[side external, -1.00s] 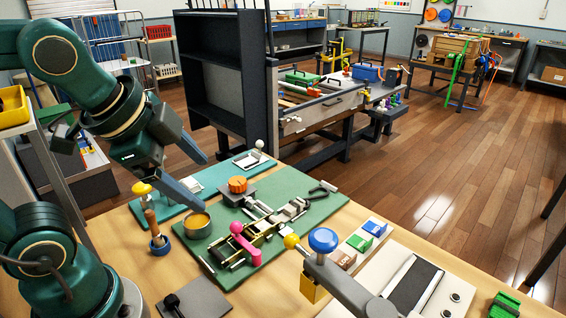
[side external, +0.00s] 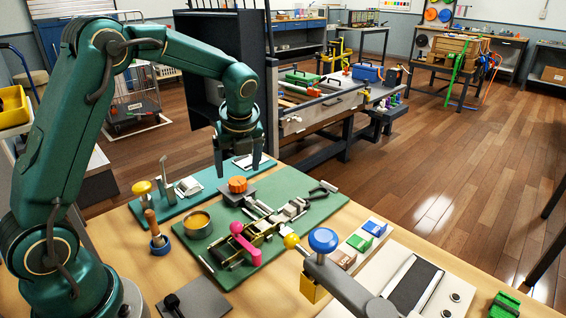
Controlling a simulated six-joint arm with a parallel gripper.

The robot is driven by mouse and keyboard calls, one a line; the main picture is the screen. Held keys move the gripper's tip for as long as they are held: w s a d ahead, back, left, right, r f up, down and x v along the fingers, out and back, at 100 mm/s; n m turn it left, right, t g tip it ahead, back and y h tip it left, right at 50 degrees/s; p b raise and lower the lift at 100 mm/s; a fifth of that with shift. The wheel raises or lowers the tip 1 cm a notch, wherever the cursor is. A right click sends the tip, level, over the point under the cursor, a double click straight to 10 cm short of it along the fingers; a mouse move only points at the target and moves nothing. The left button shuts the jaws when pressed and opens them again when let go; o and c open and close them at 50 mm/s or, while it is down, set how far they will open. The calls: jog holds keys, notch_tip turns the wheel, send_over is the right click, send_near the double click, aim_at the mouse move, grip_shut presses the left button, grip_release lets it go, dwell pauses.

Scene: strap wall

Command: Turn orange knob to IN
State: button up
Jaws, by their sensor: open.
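The orange knob (side external: 237,184) is a ribbed round cap on a dark square plate, at the back left of the green board (side external: 290,222). Its IN marking is too small to read. My gripper (side external: 238,172) is above and just behind the knob, pointing down. Its two fingers are spread apart with nothing between them. I cannot tell from this view whether the fingers straddle the knob or stay behind it; they look clear of it.
A teal strip with a white lever (side external: 188,185) and a yellow-topped knob (side external: 142,188) lies to the left. A brass cup (side external: 197,223), a pink-handled clamp (side external: 243,240) and black-handled pliers (side external: 322,191) lie around the knob. A grey arm with a blue knob (side external: 323,239) stands at front right.

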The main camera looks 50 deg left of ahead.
aim_at(237, 181)
jog(key=shift+x, duration=2.4)
grip_shut()
jog(key=shift+n, duration=0.3)
jog(key=n+g, duration=0.1)
jog(key=n, duration=0.2)
jog(key=n+g, duration=0.1)
jog(key=n, duration=0.2)
jog(key=shift+w+g, duration=0.2)
jog(key=shift+g, duration=0.1)
jog(key=n+g, duration=0.1)
jog(key=n, duration=0.2)
jog(key=n+g, duration=0.1)
jog(key=n, duration=0.1)
jog(key=shift+w+a+n+h, duration=0.1)
jog(key=shift+n+h, duration=0.3)
jog(key=shift+n, duration=0.3)
jog(key=shift+r, duration=0.1)
